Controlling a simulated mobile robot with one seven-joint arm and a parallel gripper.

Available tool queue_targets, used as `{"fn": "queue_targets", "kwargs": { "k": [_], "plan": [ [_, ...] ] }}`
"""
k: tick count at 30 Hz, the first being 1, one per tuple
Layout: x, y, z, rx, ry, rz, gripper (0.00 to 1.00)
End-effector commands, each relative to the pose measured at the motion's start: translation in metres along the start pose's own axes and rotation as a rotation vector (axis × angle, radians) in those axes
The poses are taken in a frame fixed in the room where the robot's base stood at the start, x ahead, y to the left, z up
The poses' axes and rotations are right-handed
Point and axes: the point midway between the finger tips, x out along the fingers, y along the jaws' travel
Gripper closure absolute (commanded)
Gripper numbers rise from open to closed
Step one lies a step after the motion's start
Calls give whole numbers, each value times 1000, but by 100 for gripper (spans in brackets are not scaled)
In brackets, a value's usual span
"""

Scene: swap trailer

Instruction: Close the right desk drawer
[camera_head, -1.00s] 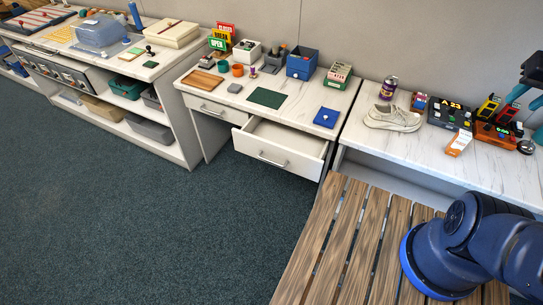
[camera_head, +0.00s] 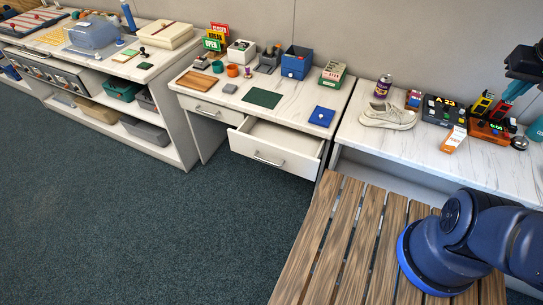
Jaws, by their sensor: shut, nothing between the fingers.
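The right desk drawer (camera_head: 268,155) is white with a bar handle and is pulled well out from under the marble-topped desk (camera_head: 200,92). Its inside looks empty. The left drawer (camera_head: 212,111) of the same desk looks shut. My blue arm (camera_head: 460,235) shows at the lower right, well apart from the open drawer, and runs out of the picture at the right edge. A dark shape (camera_head: 525,62) at the upper right edge may be part of my arm. I cannot make out any gripper fingers.
A slatted wooden surface (camera_head: 340,240) fills the bottom right, close to the open drawer's right side. Another table (camera_head: 365,140) with a shoe (camera_head: 388,117) and toys stands to the right. Open carpet (camera_head: 170,230) lies before the drawer. A shelf unit (camera_head: 165,110) stands at the left.

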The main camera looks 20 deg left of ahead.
Motion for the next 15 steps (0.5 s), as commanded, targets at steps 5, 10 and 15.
{"fn": "queue_targets", "kwargs": {
  "k": [5, 10, 15],
  "plan": [
    [19, -16, -22, -159, -111, 37, 100],
    [38, -34, -41, -311, -204, 83, 100],
    [57, -57, -60, -468, -286, 139, 100]
  ]
}}
